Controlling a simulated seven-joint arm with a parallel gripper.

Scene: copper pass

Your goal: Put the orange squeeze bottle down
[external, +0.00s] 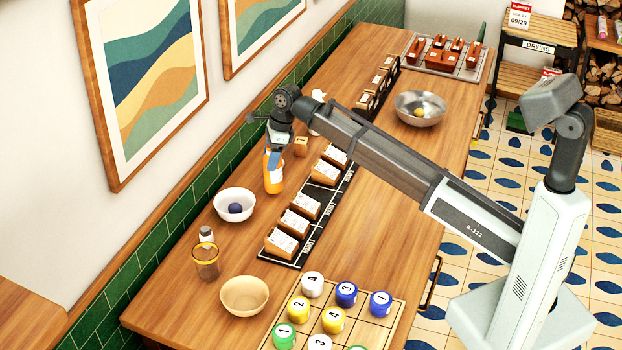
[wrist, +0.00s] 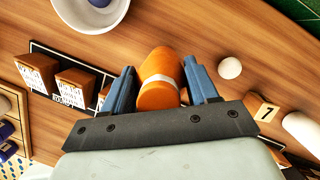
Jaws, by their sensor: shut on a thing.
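The orange squeeze bottle (external: 273,180) stands upright near the wall side of the wooden counter (external: 372,190). I cannot tell whether its base touches the counter. My gripper (external: 275,155) is above it, with its blue fingers around the bottle's upper part. In the wrist view the bottle (wrist: 158,92) sits between the two blue fingers of my gripper (wrist: 162,84), and a pale band shows around it. The gripper is shut on the bottle. The fingers' contact points are partly hidden.
A white bowl (external: 221,208) with a dark ball stands left of the bottle. A black rack (external: 330,192) of tagged wooden blocks is to its right. A small numbered block (wrist: 267,111) and a white round thing (wrist: 230,68) are close by. Bare counter (external: 240,250) lies in front.

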